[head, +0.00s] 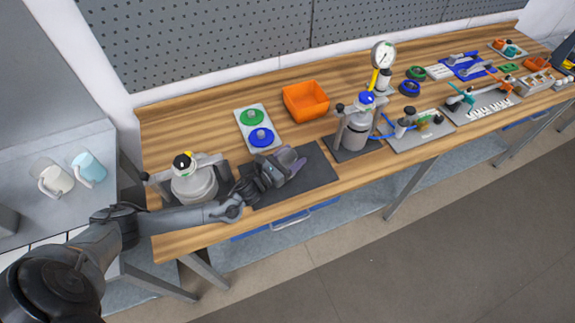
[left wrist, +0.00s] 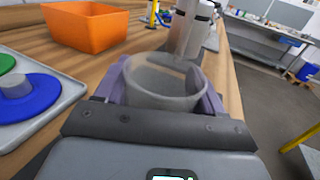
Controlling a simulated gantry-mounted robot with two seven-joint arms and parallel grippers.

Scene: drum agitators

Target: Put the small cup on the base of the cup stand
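The small cup (left wrist: 163,88), grey and open-topped, shows upright in the left wrist view, between the two purple fingers of my left gripper. The fingers sit against its sides. In the head view my left gripper (head: 291,161) is low over the dark mat (head: 318,181) on the bench, and the cup is hard to make out there. A grey upright vessel (head: 355,132) with a blue top and a gauge stands on a dark base to the right. I cannot tell for sure which thing is the cup stand. My right gripper is out of view.
An orange bin (head: 305,101) stands behind the gripper. A tray (head: 269,139) with green and blue discs lies at its left. A grey lidded pot (head: 194,184) stands near the forearm. Fittings and tools fill the right of the bench. Two mugs (head: 88,168) are on the side table.

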